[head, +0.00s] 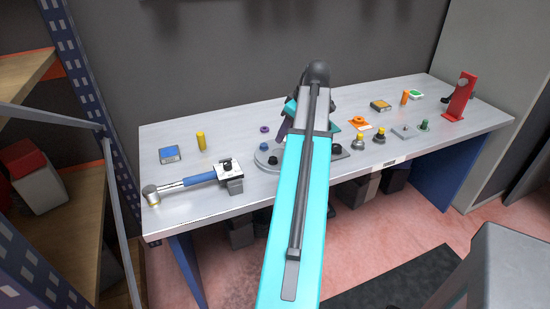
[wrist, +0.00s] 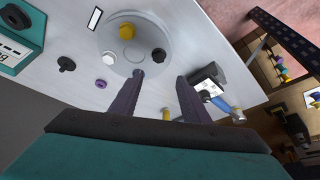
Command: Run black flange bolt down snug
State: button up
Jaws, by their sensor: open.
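A black bolt (wrist: 159,55), which looks like the flange bolt, stands on the round grey plate (wrist: 105,35) in the wrist view. In the head view a black bolt (head: 272,160) shows at the left part of the plate (head: 261,157). My gripper (wrist: 160,76) is open, its two dark purple fingers apart and nothing visible between them. The black bolt appears just beyond the fingertips; I cannot tell the height gap. A yellow knob (wrist: 127,31) and a pale bolt (wrist: 108,58) also sit on the plate.
A blue-handled torque wrench (head: 190,182) lies left, beside a small block stand (head: 230,172). A purple ring (head: 264,128) lies behind the plate.

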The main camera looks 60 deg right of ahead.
jog(key=shift+s+d+f, duration=0.1)
jog(key=shift+d+f, duration=0.05)
jog(key=p, duration=0.3)
send_near(273, 159)
jog(key=shift+x, duration=4)
jog(key=shift+d, duration=0.1)
jog(key=c, duration=1.1)
jog(key=shift+o, duration=0.2)
jog(key=shift+a, duration=0.3)
jog(key=shift+d, duration=0.15)
